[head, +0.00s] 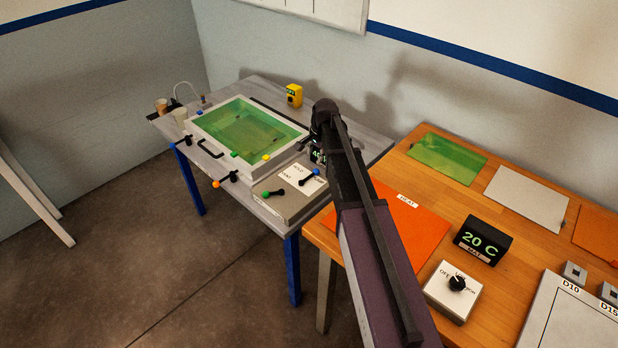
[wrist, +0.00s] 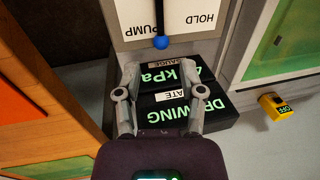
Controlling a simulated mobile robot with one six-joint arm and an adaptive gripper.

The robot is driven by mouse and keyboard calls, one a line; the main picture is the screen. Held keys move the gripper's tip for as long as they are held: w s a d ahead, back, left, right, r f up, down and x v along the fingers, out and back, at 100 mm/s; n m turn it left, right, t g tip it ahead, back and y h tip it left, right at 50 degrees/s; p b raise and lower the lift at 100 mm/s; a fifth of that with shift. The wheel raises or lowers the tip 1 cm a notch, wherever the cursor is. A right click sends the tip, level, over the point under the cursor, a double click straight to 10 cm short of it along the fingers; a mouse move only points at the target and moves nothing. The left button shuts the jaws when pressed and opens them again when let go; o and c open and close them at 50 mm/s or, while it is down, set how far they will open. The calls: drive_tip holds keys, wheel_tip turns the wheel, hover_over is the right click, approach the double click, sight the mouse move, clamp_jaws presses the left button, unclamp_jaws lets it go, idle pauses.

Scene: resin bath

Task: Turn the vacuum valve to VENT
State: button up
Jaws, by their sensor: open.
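The vacuum valve shows in the wrist view as a dark lever with a blue ball end (wrist: 162,42), beside the word PUMP on a white label plate. HOLD is printed to its right; VENT is outside that view. In the head view the blue-ended lever (head: 316,172) sits at the right of the valve box. My gripper (wrist: 163,75) is open and empty, above the black displays just short of the blue ball and apart from it. In the head view its dark end (head: 322,125) partly hides the display.
Black displays (wrist: 165,115) read kPa and DRAWING. The white-framed green bath (head: 305,133) and a yellow device (head: 294,95) stand beyond. A wooden bench (head: 515,225) is at right.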

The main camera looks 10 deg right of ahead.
sight(309, 176)
drive_tip(key=shift+w+a+f+b, duration=0.2)
drive_tip(key=shift+w+f+b, duration=0.05)
drive_tip(key=shift+f+b, duration=1.5)
drive_tip(key=shift+w+a+f+b, duration=0.2)
drive_tip(key=shift+w+f+b, duration=0.1)
drive_tip(key=shift+f+b, duration=1.45)
drive_tip(key=shift+w+a+f+b, duration=0.2)
drive_tip(key=shift+w+f+b, duration=0.05)
drive_tip(key=shift+f+b, duration=1.5)
drive_tip(key=shift+f, duration=0.15)
drive_tip(key=shift+c, duration=0.2)
clamp_jaws()
drive_tip(key=shift+a, duration=0.2)
drive_tip(key=shift+d, duration=0.1)
